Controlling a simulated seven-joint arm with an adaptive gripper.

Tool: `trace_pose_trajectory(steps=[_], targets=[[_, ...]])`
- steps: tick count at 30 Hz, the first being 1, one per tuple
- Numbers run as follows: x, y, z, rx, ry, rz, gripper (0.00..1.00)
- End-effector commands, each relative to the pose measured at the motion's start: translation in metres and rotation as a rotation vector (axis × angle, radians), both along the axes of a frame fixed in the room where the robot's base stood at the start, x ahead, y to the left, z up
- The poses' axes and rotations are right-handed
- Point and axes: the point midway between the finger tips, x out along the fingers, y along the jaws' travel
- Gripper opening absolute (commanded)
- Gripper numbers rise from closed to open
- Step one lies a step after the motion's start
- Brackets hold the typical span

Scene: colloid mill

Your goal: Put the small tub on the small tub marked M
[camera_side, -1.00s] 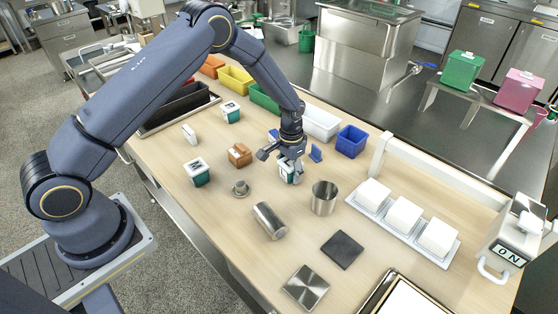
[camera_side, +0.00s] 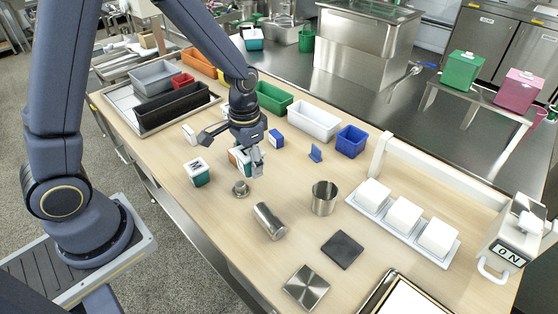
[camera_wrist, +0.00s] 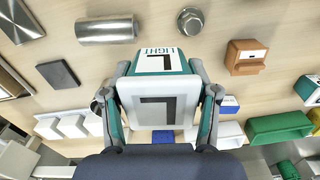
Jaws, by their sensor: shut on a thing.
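The small tub marked M (camera_side: 197,172), white and teal, stands upright on the table at the left in the side view. It does not show in the wrist view. My gripper (camera_side: 254,166) is right of it. In the wrist view, my gripper (camera_wrist: 160,70) is shut on the sides of a small teal and white tub marked L and LIGHT (camera_wrist: 158,104).
A brown box (camera_wrist: 245,57) is near the held tub and mostly hidden in the side view. A small metal weight (camera_side: 240,188), a lying cylinder (camera_side: 269,221) and an open metal cup (camera_side: 324,198) stand in front. Bins line the back edge.

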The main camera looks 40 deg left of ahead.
Motion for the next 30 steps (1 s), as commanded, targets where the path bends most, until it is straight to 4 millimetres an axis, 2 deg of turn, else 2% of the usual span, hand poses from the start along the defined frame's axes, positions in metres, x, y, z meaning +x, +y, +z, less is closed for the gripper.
trace_pose_trajectory(steps=[3, 5, 11, 16, 21, 23, 30], targets=[[-0.006, 0.002, 0.001, 0.000, 0.008, -0.076, 0.18], [-0.008, 0.011, 0.001, 0.000, 0.011, -0.105, 0.18], [-0.020, 0.067, 0.007, -0.004, 0.015, -0.102, 0.18], [-0.040, 0.126, 0.013, -0.003, 0.010, -0.001, 0.18], [-0.057, 0.164, 0.017, -0.001, 0.001, 0.122, 0.18], [-0.060, 0.170, 0.015, -0.001, 0.001, 0.144, 0.18], [-0.063, 0.174, -0.021, -0.001, 0.003, 0.161, 0.18]])
